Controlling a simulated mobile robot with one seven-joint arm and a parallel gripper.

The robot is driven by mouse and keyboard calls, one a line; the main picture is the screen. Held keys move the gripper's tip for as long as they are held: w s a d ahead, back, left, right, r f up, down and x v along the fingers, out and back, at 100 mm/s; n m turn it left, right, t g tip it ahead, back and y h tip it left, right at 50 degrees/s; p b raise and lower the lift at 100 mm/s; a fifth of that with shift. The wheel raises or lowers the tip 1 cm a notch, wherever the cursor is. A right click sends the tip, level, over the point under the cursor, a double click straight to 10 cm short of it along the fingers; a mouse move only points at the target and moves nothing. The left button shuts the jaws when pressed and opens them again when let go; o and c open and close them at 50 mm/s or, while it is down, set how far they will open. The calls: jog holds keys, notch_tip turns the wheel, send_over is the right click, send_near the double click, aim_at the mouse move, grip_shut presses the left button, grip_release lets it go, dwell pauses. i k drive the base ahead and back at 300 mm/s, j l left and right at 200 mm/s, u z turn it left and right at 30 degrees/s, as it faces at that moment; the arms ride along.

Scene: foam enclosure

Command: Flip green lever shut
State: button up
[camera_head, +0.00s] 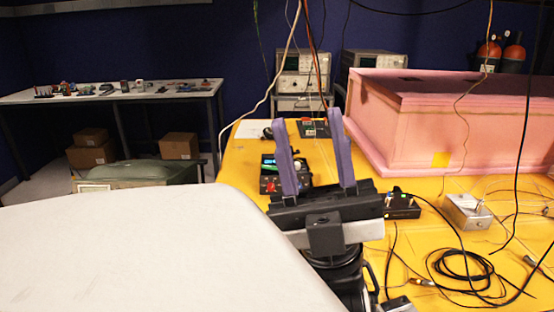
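My gripper (309,120) points away from me over the yellow table, with its two purple fingers wide apart and nothing between them. A small black box (402,210) sits just right of the gripper's base. Small coloured switch tips stand on its top, and one looks green (397,189), though it is too small to tell whether it is a lever or how it is set. Another black device (268,181) with a lit greenish display and a red part lies behind my left finger, partly hidden. I cannot tell for sure which device bears the green lever.
A pink foam enclosure (455,125) fills the table's back right. A silver box (467,211) and coiled black cables (462,270) lie to the right. Wires hang from above. A bench with small items (120,91) stands back left.

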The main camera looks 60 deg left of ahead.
aim_at(265, 166)
jog(key=k+u, duration=0.2)
jog(key=u, duration=0.25)
jog(key=k+j+u, duration=0.1)
jog(key=u, duration=0.4)
jog(key=i+j+u, duration=0.1)
jog(key=u, duration=0.65)
